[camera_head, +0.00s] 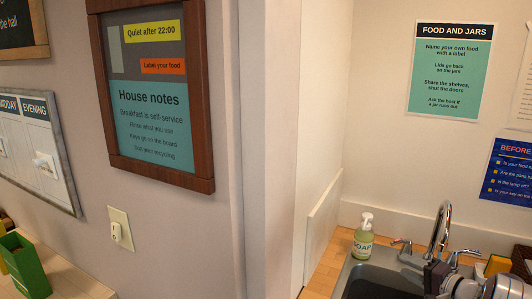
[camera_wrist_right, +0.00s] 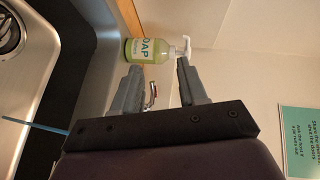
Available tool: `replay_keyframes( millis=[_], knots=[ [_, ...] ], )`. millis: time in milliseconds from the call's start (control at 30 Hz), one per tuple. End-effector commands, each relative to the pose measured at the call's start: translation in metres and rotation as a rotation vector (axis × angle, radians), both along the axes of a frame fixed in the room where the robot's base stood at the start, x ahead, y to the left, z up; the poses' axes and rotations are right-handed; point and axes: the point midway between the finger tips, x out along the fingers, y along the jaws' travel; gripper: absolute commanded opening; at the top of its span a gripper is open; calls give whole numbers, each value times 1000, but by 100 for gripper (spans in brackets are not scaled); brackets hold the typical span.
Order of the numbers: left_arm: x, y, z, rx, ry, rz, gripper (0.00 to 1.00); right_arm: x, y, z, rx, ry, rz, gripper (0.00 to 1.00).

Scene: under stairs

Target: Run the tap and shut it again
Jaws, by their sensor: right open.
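The chrome tap (camera_head: 440,228) stands with its curved spout at the back of the sink (camera_head: 362,270). A tap handle (camera_head: 402,245) is left of the spout and another handle (camera_head: 464,254) is right of it. No water shows. My right gripper (camera_head: 436,276) is in front of the spout at the lower right and covers part of the sink. In the wrist view its two fingers (camera_wrist_right: 160,66) are apart. A small chrome piece with a red mark (camera_wrist_right: 151,96) shows between them; I cannot tell whether they touch it. My left gripper is out of view.
A soap bottle (camera_head: 363,236) stands on the wooden counter (camera_head: 330,262) left of the tap; it also shows beyond the fingers in the wrist view (camera_wrist_right: 142,49). A yellow and brown item (camera_head: 497,265) is at the right. A light switch (camera_head: 120,229) is on the left wall.

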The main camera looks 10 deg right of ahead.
Motion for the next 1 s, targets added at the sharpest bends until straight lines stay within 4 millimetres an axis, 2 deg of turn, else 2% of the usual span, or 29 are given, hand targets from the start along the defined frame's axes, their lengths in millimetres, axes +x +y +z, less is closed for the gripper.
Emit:
replay_keyframes(
  millis=[200, 300, 367, 467, 567, 600, 700, 800, 833, 900, 1000],
  knots=[
    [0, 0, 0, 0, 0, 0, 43, 37, 40, 23, -302, -15, -129, 42],
    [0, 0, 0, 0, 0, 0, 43, 41, 69, 28, -489, 40, -177, 42],
    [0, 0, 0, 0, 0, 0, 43, 35, 91, 27, -614, 102, -185, 42],
    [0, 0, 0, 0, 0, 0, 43, 0, 140, 16, -841, 273, -122, 42],
    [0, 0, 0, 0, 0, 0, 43, -67, 195, -5, -1033, 480, 69, 42],
    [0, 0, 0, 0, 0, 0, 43, -99, 216, -14, -1086, 552, 172, 42],
    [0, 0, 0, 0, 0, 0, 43, -173, 257, -29, -1160, 680, 430, 42],
    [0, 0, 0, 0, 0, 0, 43, -227, 284, -36, -1178, 741, 633, 42],
    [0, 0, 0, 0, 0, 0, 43, -239, 289, -37, -1179, 752, 678, 42],
    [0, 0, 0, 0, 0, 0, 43, -258, 297, -39, -1176, 767, 752, 42],
    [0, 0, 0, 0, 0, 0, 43, -268, 301, -40, -1174, 774, 794, 42]
  ],
)
